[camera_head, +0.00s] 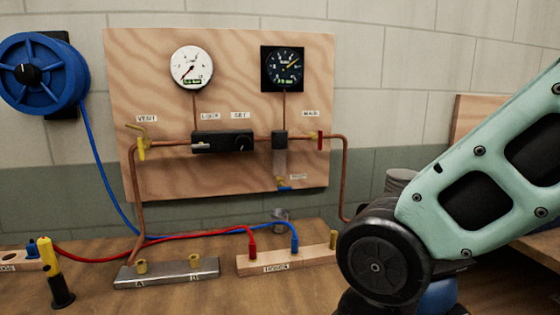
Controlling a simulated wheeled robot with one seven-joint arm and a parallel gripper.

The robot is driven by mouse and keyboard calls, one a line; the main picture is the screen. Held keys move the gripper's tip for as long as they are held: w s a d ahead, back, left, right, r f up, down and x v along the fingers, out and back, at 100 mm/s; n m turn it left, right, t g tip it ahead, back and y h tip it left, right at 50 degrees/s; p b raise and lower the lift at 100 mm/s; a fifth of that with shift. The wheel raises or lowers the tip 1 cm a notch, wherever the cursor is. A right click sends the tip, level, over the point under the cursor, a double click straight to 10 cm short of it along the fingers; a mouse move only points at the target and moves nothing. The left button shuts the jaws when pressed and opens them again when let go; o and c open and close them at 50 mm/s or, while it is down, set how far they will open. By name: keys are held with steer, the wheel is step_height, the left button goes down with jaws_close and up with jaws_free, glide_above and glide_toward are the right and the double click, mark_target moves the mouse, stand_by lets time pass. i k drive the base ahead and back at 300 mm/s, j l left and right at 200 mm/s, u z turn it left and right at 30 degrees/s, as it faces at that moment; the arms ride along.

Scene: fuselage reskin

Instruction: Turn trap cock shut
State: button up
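A wooden panel (230,85) on the wall carries copper pipes, gauges and valves. Below a dark block (279,140) on the pipe hangs a pale, clear-looking trap bowl (280,164). A small blue handle (285,188) sits at its lower end, near the panel's bottom edge; it looks like the trap cock. It appears roughly crosswise, but it is too small to tell if it is open or shut. A small label beside it is unreadable. My arm fills the right side of the view, apart from the panel. My gripper is not in view.
A red-handled valve (320,141) and a yellow-handled valve (142,147) sit on the pipe. A small grey cup (280,215) stands below the trap. Red and blue hoses run across the bench to a wooden block (287,263). A metal block (167,273) and yellow-black tool (52,270) stand left.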

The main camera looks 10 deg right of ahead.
mark_target(282, 188)
steer(key=i+j, duration=0.1)
steer(key=j, duration=0.4)
steer(key=i+j, duration=0.1)
steer(key=j, duration=0.85)
steer(key=i+z, duration=0.05)
